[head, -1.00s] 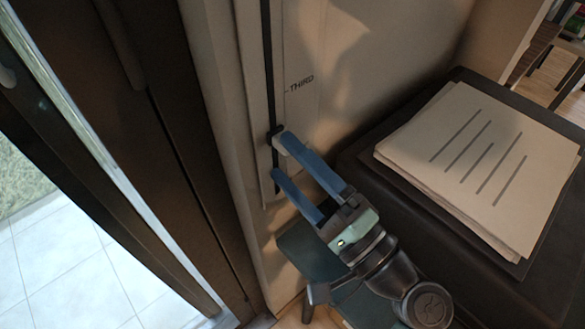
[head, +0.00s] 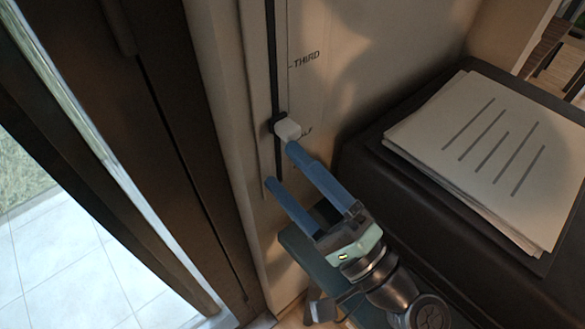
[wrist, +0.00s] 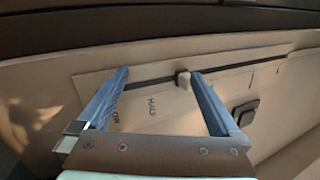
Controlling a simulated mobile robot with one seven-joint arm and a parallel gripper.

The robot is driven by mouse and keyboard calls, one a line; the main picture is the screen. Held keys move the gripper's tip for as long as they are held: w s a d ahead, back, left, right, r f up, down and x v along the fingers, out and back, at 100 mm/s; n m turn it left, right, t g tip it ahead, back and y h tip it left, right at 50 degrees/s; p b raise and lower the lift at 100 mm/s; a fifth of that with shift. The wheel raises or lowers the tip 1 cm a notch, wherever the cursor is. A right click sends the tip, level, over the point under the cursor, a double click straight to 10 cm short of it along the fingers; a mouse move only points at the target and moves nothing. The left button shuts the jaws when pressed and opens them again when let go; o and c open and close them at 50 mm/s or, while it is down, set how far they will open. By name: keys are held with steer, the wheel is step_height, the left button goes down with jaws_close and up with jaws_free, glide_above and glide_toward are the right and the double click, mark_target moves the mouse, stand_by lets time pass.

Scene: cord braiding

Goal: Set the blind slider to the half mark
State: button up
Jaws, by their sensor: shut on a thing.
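The slider has a dark carriage with a pale knob (head: 288,130) on a vertical dark track (head: 272,60). A THIRD mark (head: 304,60) is printed higher up. Another label (head: 306,132), mostly hidden, sits beside the knob. The upper fingertip is just below the knob; in the wrist view the knob is close to the right finger. Contact cannot be told.
A dark cabinet (head: 365,170) with a stack of lined paper (head: 480,150) stands close on the right. A dark door frame (head: 150,150) and glass are on the left. A small dark square fitting (wrist: 245,112) is on the wall in the wrist view.

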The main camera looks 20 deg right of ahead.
steer(key=f+g+h, duration=0.1)
steer(key=f, duration=0.2)
steer(key=w+f+g+h, duration=0.1)
steer(key=f, duration=0.3)
steer(key=w+f+g, duration=0.1)
steer(key=f, duration=0.2)
steer(key=shift+w+d+f+h, duration=0.1)
steer(key=shift+d+f+h, duration=0.15)
steer(key=shift+f+h, duration=0.15)
jaws_close()
steer(key=shift+w+f+b, duration=0.2)
steer(key=shift+f+b, duration=0.15)
steer(key=shift+b, duration=0.15)
steer(key=shift+s+d+f+b, duration=0.1)
steer(key=shift+d+f+b, duration=0.05)
steer(key=shift+f+b, duration=0.4)
steer(key=shift+d+f+b, duration=0.1)
steer(key=shift+f+b, duration=0.25)
steer(key=shift+f, duration=0.1)
steer(key=shift+r, duration=0.15)
steer(key=shift+o, duration=1.2)
jaws_free()
